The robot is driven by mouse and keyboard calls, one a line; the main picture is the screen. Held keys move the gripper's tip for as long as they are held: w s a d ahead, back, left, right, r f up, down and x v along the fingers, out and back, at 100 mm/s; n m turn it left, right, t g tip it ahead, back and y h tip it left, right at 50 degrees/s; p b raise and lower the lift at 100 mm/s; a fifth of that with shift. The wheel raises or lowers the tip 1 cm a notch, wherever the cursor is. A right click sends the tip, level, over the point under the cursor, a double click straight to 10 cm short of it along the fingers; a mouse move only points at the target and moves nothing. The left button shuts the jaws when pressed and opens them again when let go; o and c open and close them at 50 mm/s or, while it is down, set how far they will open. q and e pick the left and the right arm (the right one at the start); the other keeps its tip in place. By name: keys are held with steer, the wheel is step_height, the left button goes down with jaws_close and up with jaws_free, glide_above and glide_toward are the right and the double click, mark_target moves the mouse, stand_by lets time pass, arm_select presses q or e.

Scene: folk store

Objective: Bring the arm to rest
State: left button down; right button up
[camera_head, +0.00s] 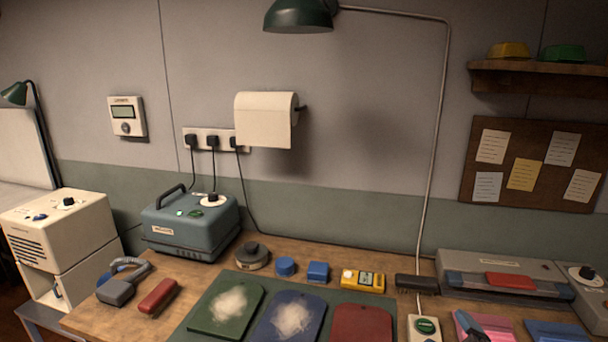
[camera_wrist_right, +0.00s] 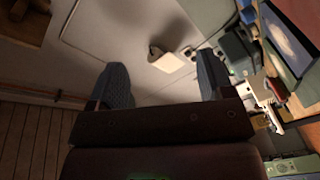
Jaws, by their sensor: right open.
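My right gripper (camera_wrist_right: 164,84) shows in the right wrist view with its two dark, ribbed fingers wide apart and nothing between them. A pale wall lies beyond the fingers, and the bench with its devices is off to the right of that view. My left gripper is in neither view.
The wooden bench (camera_head: 185,268) holds a blue-grey device (camera_head: 190,228), green, blue and red boards, a yellow meter (camera_head: 362,281) and a long grey machine (camera_head: 500,272). A paper roll (camera_head: 265,120) hangs on the wall. A green lamp (camera_head: 299,16) hangs above.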

steer(key=s+d+f+m+g+h, duration=0.35)
steer(key=s+f+m+g, duration=0.35)
steer(key=s+f, duration=0.3)
steer(key=s+f+m+g+y, duration=0.1)
steer(key=s+f+m+g, duration=0.2)
steer(key=s, duration=0.5)
steer(key=s+f+m+g+y, duration=0.1)
steer(key=s+f+g+y, duration=0.15)
steer(key=s+g, duration=0.45)
arm_select(q)
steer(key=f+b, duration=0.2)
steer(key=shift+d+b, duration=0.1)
steer(key=shift+b, duration=0.3)
arm_select(e)
steer(key=w+a+f+t, duration=0.1)
steer(key=w+f+t, duration=0.5)
steer(key=f+t, duration=0.4)
step_height(320, 180, down, 2)
steer(key=shift+w+f+n, duration=0.1)
steer(key=shift+w+n, duration=0.1)
steer(key=shift+n, duration=0.1)
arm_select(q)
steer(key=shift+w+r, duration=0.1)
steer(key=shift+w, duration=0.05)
arm_select(e)
steer(key=shift+a, duration=0.1)
